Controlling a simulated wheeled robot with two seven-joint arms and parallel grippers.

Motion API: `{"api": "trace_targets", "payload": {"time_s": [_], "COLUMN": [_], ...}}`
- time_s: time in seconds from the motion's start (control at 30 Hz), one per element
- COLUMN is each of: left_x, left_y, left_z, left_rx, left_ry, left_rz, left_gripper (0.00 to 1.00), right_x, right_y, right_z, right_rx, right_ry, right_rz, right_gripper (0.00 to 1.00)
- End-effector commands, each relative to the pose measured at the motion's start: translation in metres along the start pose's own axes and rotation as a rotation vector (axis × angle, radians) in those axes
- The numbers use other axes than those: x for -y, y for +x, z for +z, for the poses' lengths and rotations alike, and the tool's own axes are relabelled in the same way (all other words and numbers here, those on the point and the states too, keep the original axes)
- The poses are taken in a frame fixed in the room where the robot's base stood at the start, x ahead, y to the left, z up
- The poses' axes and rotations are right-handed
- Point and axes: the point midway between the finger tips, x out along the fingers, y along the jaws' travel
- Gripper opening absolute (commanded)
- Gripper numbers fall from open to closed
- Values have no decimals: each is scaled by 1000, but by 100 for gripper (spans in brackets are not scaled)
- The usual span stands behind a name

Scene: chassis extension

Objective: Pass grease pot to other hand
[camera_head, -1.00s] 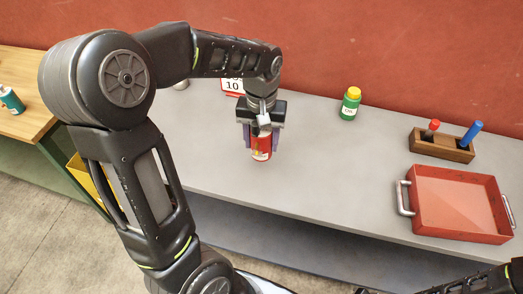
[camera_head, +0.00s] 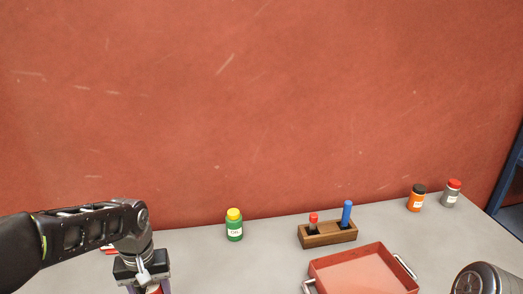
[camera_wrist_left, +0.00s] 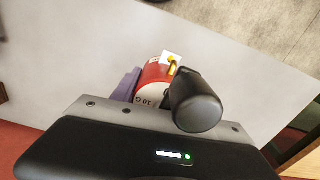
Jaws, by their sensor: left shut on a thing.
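The grease pot appears to be the red can with a pale label (camera_wrist_left: 153,76) in the left wrist view. My left gripper (camera_wrist_left: 152,88) is shut on it; one purple finger shows at its left side, and a black rounded part hides its right side. In the head view my left gripper (camera_head: 148,289) is at the bottom edge, left of centre, over the grey bench. Only a small red bit of the pot (camera_head: 154,290) shows there, the rest cut off. My right gripper is not in view.
The grey bench (camera_head: 210,274) holds a green bottle with a yellow cap (camera_head: 235,228), a wooden holder (camera_head: 328,236) with red and blue handled tools, a red tray (camera_head: 316,269), an orange jar (camera_head: 416,200) and a grey red-capped jar (camera_head: 451,195). A red wall stands behind.

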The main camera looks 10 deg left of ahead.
Motion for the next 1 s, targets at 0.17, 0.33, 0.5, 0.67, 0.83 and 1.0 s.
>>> {"api": "trace_targets", "payload": {"time_s": [0.17, 0.33, 0.5, 0.67, 0.83, 1.0], "left_x": [-12, -68, -131, -154, -156, -156], "left_y": [-12, -11, 3, 16, 17, 17], "left_z": [-21, -46, -53, -46, -44, -44], "left_rx": [-3, 1, 2, 0, -2, -2], "left_ry": [73, 237, 375, 424, 429, 429], "left_rz": [0, 0, 0, -1, 0, 0], "left_gripper": [6, 6, 6, 6, 6, 6], "right_x": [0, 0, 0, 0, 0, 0], "right_y": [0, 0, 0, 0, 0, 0], "right_z": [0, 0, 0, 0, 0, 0], "right_rx": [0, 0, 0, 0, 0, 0], "right_ry": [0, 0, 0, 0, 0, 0], "right_rz": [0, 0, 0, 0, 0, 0], "right_gripper": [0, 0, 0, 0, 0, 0]}}
